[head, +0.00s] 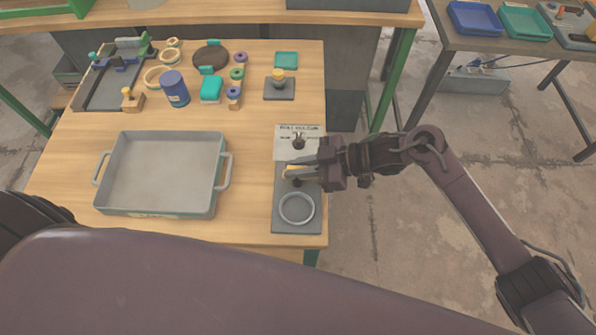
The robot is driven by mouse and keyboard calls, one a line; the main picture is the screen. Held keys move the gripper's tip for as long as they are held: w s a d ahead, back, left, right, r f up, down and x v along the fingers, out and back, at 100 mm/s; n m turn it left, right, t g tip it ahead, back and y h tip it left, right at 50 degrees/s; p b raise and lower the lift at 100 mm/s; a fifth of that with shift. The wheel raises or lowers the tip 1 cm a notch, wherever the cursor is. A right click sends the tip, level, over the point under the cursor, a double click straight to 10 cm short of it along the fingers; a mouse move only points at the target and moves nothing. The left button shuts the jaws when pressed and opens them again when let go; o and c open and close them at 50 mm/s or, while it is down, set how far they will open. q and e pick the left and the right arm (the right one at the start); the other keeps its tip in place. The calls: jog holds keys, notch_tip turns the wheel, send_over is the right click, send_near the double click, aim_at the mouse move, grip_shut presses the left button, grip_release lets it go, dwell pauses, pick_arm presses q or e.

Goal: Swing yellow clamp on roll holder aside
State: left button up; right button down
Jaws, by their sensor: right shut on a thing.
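The roll holder (279,215) is a dark grey plate near the right edge of the wooden table, with a ring (297,208) lying on its near part. The yellow clamp (292,170) shows as a small yellow piece above the ring. My right gripper (298,170) reaches in from the right and is shut on the yellow clamp. The fingers cover much of the clamp, so its exact angle is hard to tell. My left gripper is out of view.
A grey tray with handles (165,172) fills the left front of the table. A printed card (287,140) with a dark knob lies beyond the clamp. A blue can (174,88), a yellow-knobbed block (279,86) and several rings stand farther back. Wood between tray and holder is clear.

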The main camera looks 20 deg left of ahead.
jog(key=shift+n+g, duration=0.3)
jog(key=shift+g, duration=0.1)
jog(key=shift+r, duration=0.1)
jog(key=c, duration=1.4)
grip_release()
jog(key=shift+a, duration=0.1)
jog(key=shift+c, duration=0.2)
jog(key=b+v, duration=0.2)
jog(key=v, duration=0.6)
